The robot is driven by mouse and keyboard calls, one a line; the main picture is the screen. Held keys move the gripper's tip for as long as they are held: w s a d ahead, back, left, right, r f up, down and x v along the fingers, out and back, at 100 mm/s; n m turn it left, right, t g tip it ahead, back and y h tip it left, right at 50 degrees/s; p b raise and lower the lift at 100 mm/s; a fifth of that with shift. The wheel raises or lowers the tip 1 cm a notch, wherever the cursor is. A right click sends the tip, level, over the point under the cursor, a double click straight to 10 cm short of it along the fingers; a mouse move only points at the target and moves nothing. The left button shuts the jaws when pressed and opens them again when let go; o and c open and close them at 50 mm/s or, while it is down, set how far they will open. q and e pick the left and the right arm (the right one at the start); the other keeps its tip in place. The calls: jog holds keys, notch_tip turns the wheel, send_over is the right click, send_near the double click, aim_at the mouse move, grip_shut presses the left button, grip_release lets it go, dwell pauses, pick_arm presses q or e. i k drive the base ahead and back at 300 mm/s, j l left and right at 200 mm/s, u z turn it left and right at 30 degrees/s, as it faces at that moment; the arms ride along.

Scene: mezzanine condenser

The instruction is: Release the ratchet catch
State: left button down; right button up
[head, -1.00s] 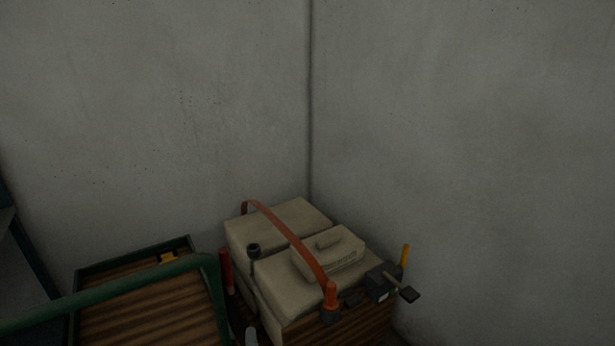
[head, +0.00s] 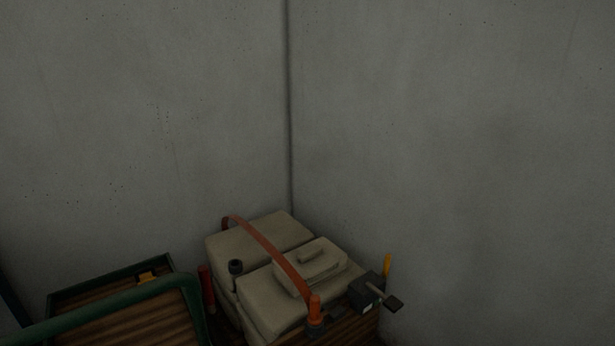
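An orange strap (head: 268,246) runs over beige padded blocks (head: 240,243) in the room's corner. At its front end stands an orange upright piece (head: 315,307) with a dark base. To the right is a small dark ratchet-like box (head: 367,289) with a flat black paddle (head: 393,303) sticking out to the right. A yellow-orange lever (head: 387,265) stands up behind the box. I cannot tell which of these parts is the catch. Neither of my grippers is in view.
A green-framed cart with a ribbed brown bed (head: 150,325) stands at lower left, its green rail (head: 120,303) crossing in front. Bare concrete walls (head: 450,150) close the corner.

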aim_at(386, 268)
jog(key=i+l+u, duration=0.1)
jog(key=i+l, duration=0.25)
jog(key=i+l+u, duration=0.15)
jog(key=i+l, duration=0.2)
jog(key=i+l+u, duration=0.1)
jog(key=i+l, duration=0.25)
jog(key=l, duration=0.2)
jog(key=i+l+u, duration=0.1)
jog(key=i+l, duration=0.2)
jog(key=l, duration=0.2)
